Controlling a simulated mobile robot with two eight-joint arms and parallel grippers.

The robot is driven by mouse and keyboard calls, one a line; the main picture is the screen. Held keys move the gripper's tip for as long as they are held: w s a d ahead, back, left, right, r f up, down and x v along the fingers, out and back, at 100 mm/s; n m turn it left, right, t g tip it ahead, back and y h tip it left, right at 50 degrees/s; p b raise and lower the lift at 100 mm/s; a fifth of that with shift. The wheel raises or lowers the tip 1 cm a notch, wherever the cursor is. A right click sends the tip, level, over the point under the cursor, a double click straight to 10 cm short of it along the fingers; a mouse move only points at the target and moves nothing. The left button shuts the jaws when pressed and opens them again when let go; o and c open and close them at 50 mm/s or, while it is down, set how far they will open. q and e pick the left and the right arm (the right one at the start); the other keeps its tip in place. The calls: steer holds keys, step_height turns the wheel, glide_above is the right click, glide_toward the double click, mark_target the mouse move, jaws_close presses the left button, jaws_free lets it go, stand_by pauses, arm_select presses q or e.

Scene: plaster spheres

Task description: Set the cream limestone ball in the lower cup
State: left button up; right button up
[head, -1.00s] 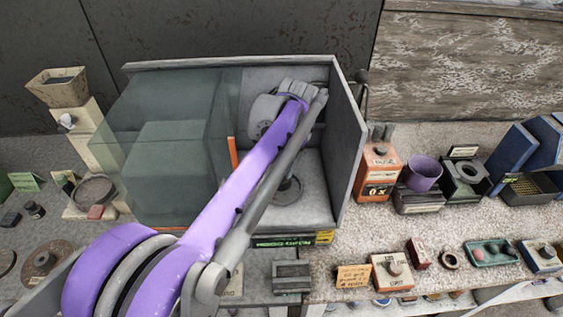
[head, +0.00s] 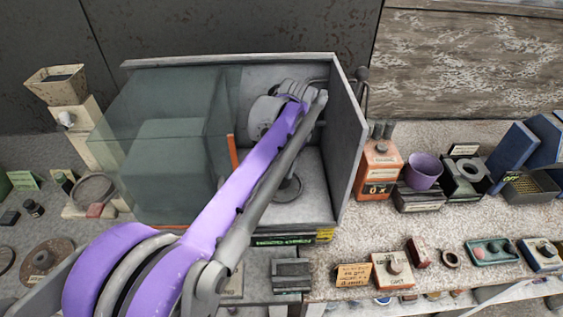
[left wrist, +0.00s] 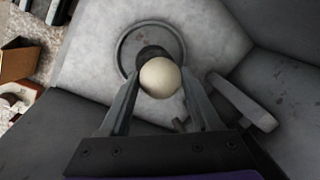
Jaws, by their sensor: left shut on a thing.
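The cream ball (left wrist: 160,77) is held between the two fingers of my left gripper (left wrist: 163,84) in the left wrist view. Beyond it lies a round grey dish (left wrist: 128,42) with a dark centre, partly covered by the ball. I cannot tell whether the ball touches it. In the head view my left arm reaches into an open-fronted grey cabinet, where a round grey piece (head: 290,190) sits on the floor, partly behind the arm. The ball and the fingertips are hidden there. My right gripper is not in view.
The cabinet's right wall (head: 348,140) stands close beside my left wrist, and a greenish glass panel (head: 115,115) is on the left. An orange box (head: 379,165), a purple cup (head: 424,170) and several small items stand on the bench to the right.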

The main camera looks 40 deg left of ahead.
arm_select(q)
steer(key=shift+f+b, duration=0.3)
steer(key=shift+f, duration=0.35)
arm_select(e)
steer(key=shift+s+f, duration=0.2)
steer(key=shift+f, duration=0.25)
arm_select(q)
steer(key=o, duration=1.5)
steer(key=shift+c, duration=0.2)
steer(key=shift+r, duration=0.1)
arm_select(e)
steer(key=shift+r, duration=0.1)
arm_select(q)
steer(key=shift+r+p, duration=1.1)
steer(key=shift+r, duration=0.9)
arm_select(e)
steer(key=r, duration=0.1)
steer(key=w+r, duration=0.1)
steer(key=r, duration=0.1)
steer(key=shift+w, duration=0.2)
arm_select(q)
steer(key=shift+f, duration=0.15)
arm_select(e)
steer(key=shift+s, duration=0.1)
